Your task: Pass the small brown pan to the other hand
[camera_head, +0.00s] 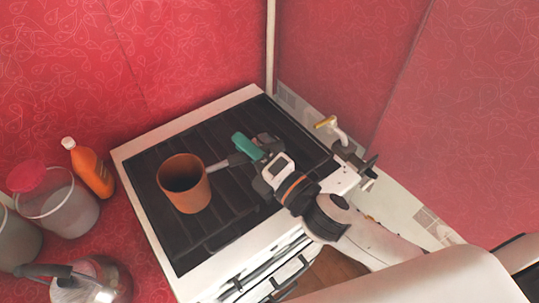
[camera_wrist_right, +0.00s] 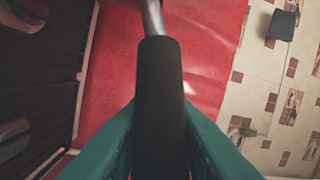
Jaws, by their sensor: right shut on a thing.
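The small brown pan (camera_head: 185,184) is over the dark stove top in the head view, its opening facing up. I cannot tell whether its base touches the stove. Its grey and black handle (camera_head: 228,162) points right, toward my right gripper (camera_head: 246,149). The right gripper has teal fingers and is shut on this handle. In the right wrist view the dark handle grip (camera_wrist_right: 160,100) lies between the teal fingers (camera_wrist_right: 160,150), and the pan's body is not clearly seen. My left gripper is not in view.
The stove (camera_head: 130,160) has a white rim and dark grates. To its left on the red counter stand an orange bottle (camera_head: 90,170), a clear container with red lid (camera_head: 60,205) and a kettle-like vessel (camera_head: 97,280). A faucet (camera_head: 334,128) is at right. Red walls close the back.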

